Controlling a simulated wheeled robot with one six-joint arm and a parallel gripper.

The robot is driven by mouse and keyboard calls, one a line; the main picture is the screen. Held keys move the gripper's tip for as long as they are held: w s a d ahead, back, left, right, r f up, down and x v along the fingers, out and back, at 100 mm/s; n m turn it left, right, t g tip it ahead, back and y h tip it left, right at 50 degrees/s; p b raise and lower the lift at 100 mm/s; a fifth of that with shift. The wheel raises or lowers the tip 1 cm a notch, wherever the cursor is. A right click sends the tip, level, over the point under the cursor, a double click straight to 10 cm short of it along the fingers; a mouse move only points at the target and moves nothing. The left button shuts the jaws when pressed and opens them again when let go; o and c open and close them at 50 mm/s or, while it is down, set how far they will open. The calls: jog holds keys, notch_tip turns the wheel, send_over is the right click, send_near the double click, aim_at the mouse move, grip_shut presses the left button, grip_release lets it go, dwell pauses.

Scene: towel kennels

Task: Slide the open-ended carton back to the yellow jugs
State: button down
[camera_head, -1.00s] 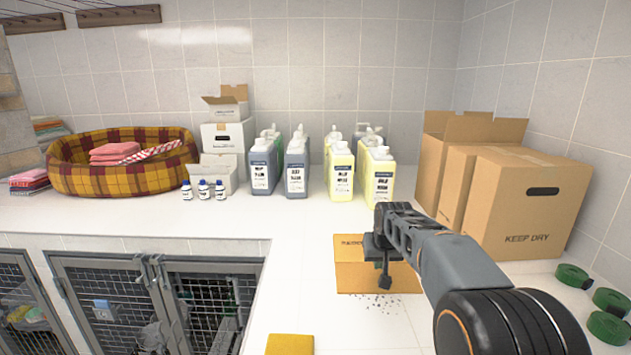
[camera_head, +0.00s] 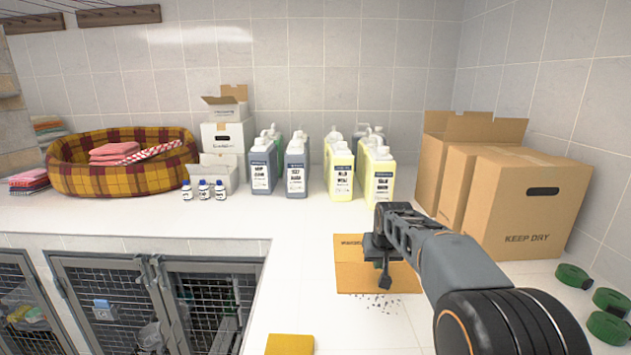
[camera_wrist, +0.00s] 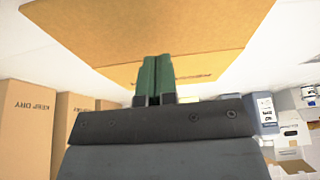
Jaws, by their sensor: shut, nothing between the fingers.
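An orange-brown carton (camera_head: 350,278) lies on the white counter in front of the yellow jugs, with clear counter between. Its open end cannot be made out. In the wrist view the carton (camera_wrist: 150,30) fills the upper middle. The yellow jugs (camera_head: 340,178) stand in a group by the back wall, white-capped and labelled. My gripper (camera_head: 381,266) is over the carton in the head view and hides part of it. In the wrist view my gripper (camera_wrist: 154,80) has its green fingertips together and empty, in front of the carton. Whether they touch it I cannot tell.
Tall brown boxes (camera_head: 515,205) stand to the right, with green rolls (camera_head: 573,276) near them. Blue-grey jugs (camera_head: 296,172) stand left of the yellow ones. Dark specks (camera_head: 378,304) lie before the carton. A yellow item (camera_head: 290,344) is at the bottom edge.

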jog(key=shift+f+b, duration=0.3)
jog(key=shift+f, duration=0.05)
dwell(0.3)
jog(key=shift+f+b, duration=0.8)
jog(key=shift+f, duration=0.35)
jog(key=shift+r, duration=0.1)
jog(key=shift+w+r+p, duration=0.1)
jog(key=shift+w+p, duration=0.1)
jog(key=shift+p, duration=0.1)
jog(key=shift+w+r+p, duration=0.1)
jog(key=shift+w+p, duration=0.65)
jog(key=shift+w, duration=0.1)
jog(key=shift+w+p, duration=0.85)
jog(key=shift+w, duration=0.15)
jog(key=shift+w+f+p, duration=0.25)
jog(key=shift+w+p, duration=0.4)
jog(key=shift+w, duration=0.25)
jog(key=shift+w+p, duration=1.5)
